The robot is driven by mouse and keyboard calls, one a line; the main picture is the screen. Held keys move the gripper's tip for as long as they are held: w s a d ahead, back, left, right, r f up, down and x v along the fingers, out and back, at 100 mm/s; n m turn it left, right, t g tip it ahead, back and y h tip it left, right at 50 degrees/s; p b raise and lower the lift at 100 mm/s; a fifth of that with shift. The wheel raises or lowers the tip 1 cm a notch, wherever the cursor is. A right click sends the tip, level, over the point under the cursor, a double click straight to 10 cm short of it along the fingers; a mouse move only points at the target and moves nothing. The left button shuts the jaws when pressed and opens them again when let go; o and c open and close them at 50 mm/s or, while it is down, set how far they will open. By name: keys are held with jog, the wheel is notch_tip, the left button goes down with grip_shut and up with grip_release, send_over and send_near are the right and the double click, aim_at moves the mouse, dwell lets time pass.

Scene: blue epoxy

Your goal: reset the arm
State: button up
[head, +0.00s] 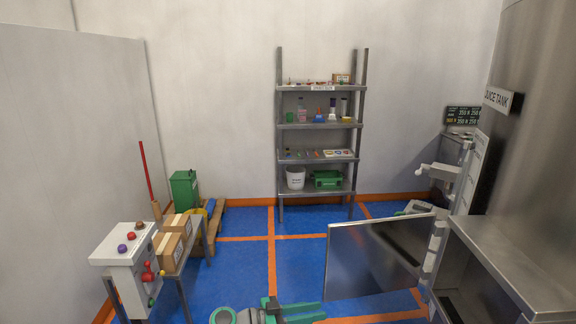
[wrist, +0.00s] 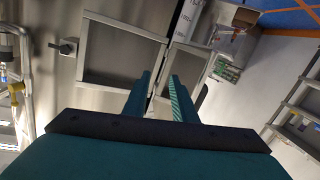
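My gripper (head: 318,312) shows at the bottom edge of the head view, low over the blue floor, with its green fingers pointing right. In the wrist view my gripper (wrist: 160,78) has its two teal fingers apart with an empty gap between them, so it is open and holds nothing. Part of my arm is cut off by the bottom of the head view.
An open metal door panel (head: 372,258) stands right of my gripper, by a steel counter (head: 515,262). A shelf rack (head: 318,126) stands at the back wall. A white control box (head: 127,262) and cardboard boxes (head: 172,238) are left. Blue floor (head: 243,268) between is clear.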

jog(key=s+f+n+t+y, duration=0.2)
jog(key=s+f+n+y, duration=0.15)
jog(key=f, duration=0.65)
jog(key=s+f+n+t+y, duration=0.2)
jog(key=s+f+n, duration=0.2)
jog(key=f, duration=0.6)
jog(key=s+a+f+n+t+y, duration=0.1)
jog(key=s+a+f+n+y, duration=0.15)
jog(key=s+f, duration=0.4)
jog(key=s+a+f+n+t+y, duration=0.1)
jog(key=s+f+n+y, duration=0.2)
jog(key=s, duration=0.6)
jog(key=s+a+r+t+y, duration=0.1)
jog(key=s+a+r+y, duration=0.15)
jog(key=s, duration=0.55)
jog(key=s+a+r+t+y, duration=0.1)
jog(key=s+a+r+y, duration=0.15)
jog(key=s, duration=0.45)
jog(key=s+r+t, duration=0.1)
jog(key=s+r, duration=0.4)
jog(key=r, duration=0.4)
jog(key=s+d+r+t, duration=0.1)
jog(key=s+r+t, duration=0.1)
jog(key=s+r, duration=0.4)
notch_tip(320, 180, up, 4)
jog(key=shift+s+d+r, duration=0.1)
jog(key=shift+s+d, duration=0.1)
